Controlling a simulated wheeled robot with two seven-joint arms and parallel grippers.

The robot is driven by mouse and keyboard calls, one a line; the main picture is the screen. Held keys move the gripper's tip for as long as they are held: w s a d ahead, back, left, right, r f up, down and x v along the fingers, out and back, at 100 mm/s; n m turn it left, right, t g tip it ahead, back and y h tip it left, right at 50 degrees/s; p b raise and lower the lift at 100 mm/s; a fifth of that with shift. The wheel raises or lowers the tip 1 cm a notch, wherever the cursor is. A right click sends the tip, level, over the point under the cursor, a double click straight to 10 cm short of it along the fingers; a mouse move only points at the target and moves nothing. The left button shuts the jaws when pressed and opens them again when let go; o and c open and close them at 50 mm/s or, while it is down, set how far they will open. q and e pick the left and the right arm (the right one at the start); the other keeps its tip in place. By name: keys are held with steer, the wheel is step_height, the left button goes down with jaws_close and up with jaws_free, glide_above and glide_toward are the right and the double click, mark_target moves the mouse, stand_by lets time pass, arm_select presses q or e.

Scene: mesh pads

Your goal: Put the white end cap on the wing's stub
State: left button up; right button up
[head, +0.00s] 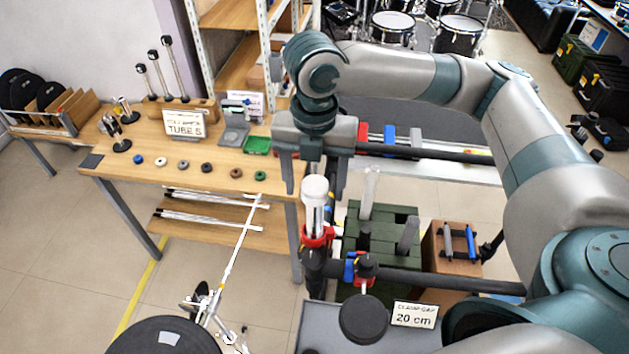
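A white rounded cap (315,188) stands at the top of an upright pale stub (316,220). The stub rises from a red collar (318,237) on the dark rack post. My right gripper (314,188) comes down from above with its fingers apart, one on each side of the cap in the picture. Gaps show between fingers and cap, and I see no contact. Whether the cap is fully seated on the stub cannot be told. My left gripper is out of view.
A wooden table (105,180) at left carries several small coloured rings, a "TUBES" sign (184,123) and a green tray (257,145). A green crate (352,225) holds upright tubes behind the post. A dark rail (440,283) and round black pad (364,318) are in front.

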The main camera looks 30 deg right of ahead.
steer(key=shift+r, duration=0.1)
steer(key=shift+w+r, duration=0.1)
steer(key=shift+r, duration=0.4)
step_height(320, 180, up, 16)
steer(key=b, duration=0.4)
steer(key=shift+s, duration=0.2)
stand_by(1.1)
